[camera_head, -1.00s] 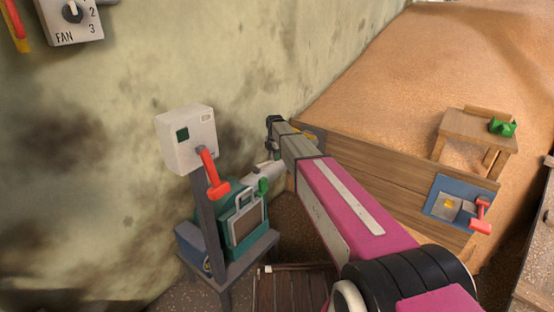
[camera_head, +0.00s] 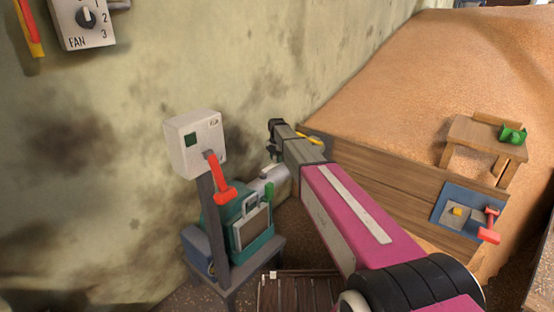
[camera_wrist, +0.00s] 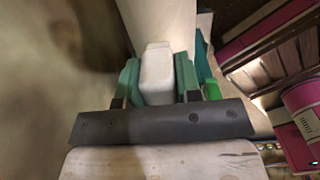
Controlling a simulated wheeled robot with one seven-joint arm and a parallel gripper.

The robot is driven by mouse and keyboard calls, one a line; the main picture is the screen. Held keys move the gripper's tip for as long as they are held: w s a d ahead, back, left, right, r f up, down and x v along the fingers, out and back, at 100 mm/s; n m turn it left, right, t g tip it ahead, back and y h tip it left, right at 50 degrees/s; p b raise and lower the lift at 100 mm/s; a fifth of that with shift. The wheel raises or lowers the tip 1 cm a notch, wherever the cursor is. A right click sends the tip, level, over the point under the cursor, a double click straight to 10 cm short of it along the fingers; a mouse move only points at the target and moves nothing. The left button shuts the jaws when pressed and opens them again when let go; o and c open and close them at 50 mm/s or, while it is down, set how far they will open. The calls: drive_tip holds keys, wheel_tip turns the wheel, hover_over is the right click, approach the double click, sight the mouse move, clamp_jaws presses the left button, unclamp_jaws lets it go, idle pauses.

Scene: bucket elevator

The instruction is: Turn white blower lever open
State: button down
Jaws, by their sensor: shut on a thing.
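In the wrist view the two green fingers of my gripper (camera_wrist: 159,78) are closed on either side of a white block-like lever handle (camera_wrist: 158,66). The lever's far end runs out of sight behind the block. In the head view my gripper (camera_head: 273,153) hangs at the end of the arm by the wall, just above the white blower pipe (camera_head: 272,178) of the green machine. The lever is too small or hidden there to make out, so its angle cannot be told.
A white switch box (camera_head: 194,142) with a red lever (camera_head: 220,180) stands on a post left of my arm. The green machine (camera_head: 240,225) sits on a grey stand below. A wooden bin wall (camera_head: 400,190) holds grain at right, with a blue plate and red lever (camera_head: 489,228).

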drive_tip(key=shift+a, duration=0.1)
drive_tip(key=c, duration=0.8)
unclamp_jaws()
wheel_tip(320, 180, up, 11)
drive_tip(key=shift+f, duration=0.1)
